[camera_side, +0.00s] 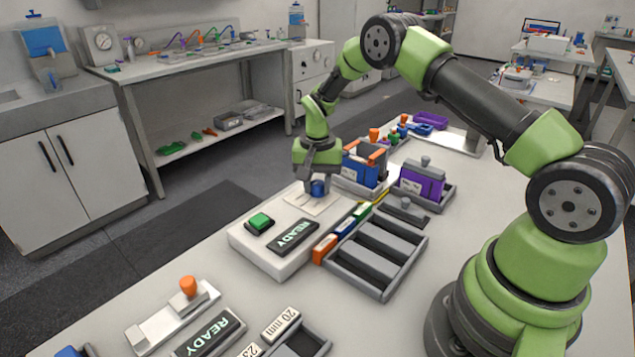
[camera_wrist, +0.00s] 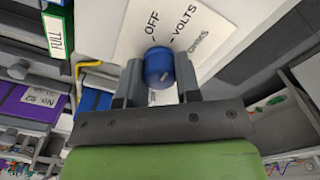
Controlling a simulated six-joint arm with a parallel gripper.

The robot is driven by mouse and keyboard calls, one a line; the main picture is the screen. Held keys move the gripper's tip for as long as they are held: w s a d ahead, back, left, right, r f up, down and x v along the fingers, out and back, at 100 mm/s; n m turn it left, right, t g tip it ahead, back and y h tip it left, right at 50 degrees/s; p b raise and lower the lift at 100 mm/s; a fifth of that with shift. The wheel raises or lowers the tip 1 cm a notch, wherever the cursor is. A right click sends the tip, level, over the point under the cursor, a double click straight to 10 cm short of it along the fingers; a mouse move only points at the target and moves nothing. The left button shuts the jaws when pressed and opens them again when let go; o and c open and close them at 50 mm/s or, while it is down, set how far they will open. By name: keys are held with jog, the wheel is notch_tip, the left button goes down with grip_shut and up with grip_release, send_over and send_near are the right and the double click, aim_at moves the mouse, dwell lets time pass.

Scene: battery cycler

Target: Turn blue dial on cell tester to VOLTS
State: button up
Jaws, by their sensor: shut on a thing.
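The cell tester (camera_side: 270,262) is a white box with a green button (camera_side: 260,222) and a dark display reading READY (camera_side: 294,236). Its blue dial (camera_side: 318,187) is at the far end of its top. My gripper (camera_side: 319,184) points down over the dial and is shut on it. In the wrist view the blue dial (camera_wrist: 158,66) sits between my two grey fingers. The dial plate (camera_wrist: 190,20) shows the labels OFF, VOLTS and OHMS fanned around the dial. My fingers do not cover these labels. I cannot tell for sure which label the dial's mark faces.
A slotted grey tray (camera_side: 384,285) stands right of the tester, with small coloured blocks (camera_side: 345,228) along its edge. A purple cell (camera_side: 421,181) and a blue cell (camera_side: 358,168) stand in holders close to my gripper. Another READY display (camera_side: 208,334) lies at the front.

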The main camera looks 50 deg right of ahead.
aim_at(317, 182)
jog(key=o, duration=0.9)
jog(key=shift+o, duration=0.2)
notch_tip(317, 182, up, 9)
jog(key=shift+r, duration=0.5)
